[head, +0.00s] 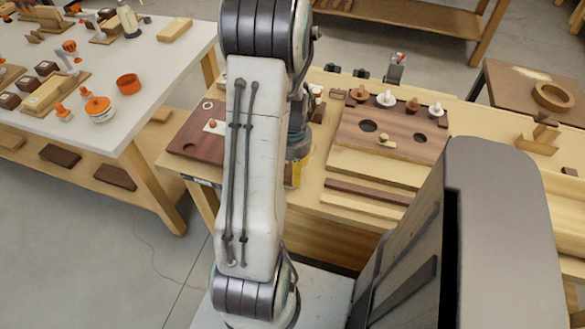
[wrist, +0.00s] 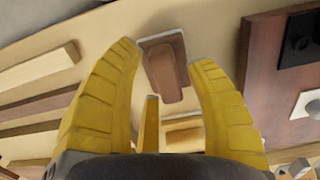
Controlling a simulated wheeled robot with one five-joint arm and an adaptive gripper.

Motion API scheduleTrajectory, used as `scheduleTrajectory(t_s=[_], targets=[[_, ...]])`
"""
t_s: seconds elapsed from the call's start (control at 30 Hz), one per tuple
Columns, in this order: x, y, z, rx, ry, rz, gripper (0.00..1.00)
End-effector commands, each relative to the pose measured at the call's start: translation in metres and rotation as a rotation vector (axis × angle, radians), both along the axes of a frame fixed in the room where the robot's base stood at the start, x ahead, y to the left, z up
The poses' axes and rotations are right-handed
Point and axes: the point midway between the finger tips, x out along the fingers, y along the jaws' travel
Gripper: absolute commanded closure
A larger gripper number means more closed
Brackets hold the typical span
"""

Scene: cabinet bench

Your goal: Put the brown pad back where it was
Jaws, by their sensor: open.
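A brown pad (wrist: 165,75) with rounded corners shows in the wrist view, lying on or against a slightly larger grey-brown piece. My gripper (wrist: 165,56) is open, with one yellow finger on each side of the pad in the picture. I cannot tell how high the fingers are above it, and they do not appear to grip it. In the head view only a small yellow part of my gripper (head: 294,173) shows beside my arm. The pad is hidden there behind my arm.
A dark brown board (wrist: 258,75) with black and white pieces lies right of my gripper in the wrist view. Wooden strips (wrist: 35,80) lie to the left. In the head view, a board with holes and knobs (head: 395,143) stands right of my arm.

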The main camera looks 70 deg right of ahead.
Motion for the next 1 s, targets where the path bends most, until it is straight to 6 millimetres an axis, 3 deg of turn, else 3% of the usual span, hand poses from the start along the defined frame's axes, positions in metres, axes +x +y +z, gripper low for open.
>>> scheduleTrajectory(t_s=[0.27,0.8,1.0], targets=[[0.0,-0.001,0.008,-0.002,0.0,0.0,0.51],[0.001,-0.001,0.091,-0.005,-0.001,0.0,0.51],[0.001,-0.001,0.113,-0.003,0.0,0.0,0.51]])
